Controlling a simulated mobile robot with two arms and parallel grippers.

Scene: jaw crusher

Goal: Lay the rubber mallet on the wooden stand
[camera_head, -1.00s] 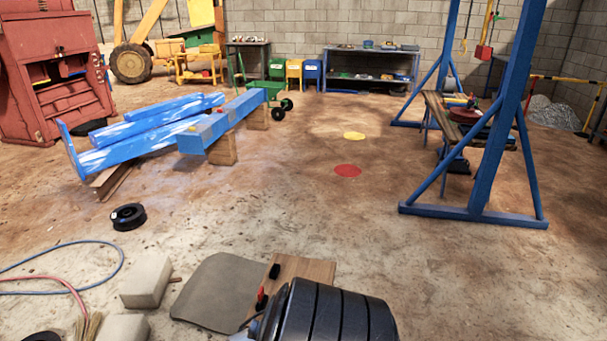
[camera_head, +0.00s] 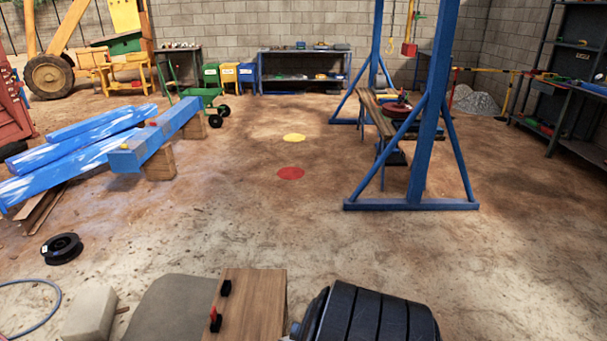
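A brown wooden board or stand top (camera_head: 262,297) shows at the bottom of the head view, left of its middle. It may be the wooden stand; its height is hard to tell. A small black piece and a red-and-black piece lie at its left side. I cannot make out the rubber mallet in this view. Neither of my grippers is in view, so their relation to the stand does not show.
A dark ribbed cylinder (camera_head: 375,316) fills the bottom middle-right. A grey mat (camera_head: 168,308), a pale block (camera_head: 90,313) and a black spool (camera_head: 62,248) are at lower left. A blue gantry (camera_head: 418,150) stands right. The middle floor is mostly clear.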

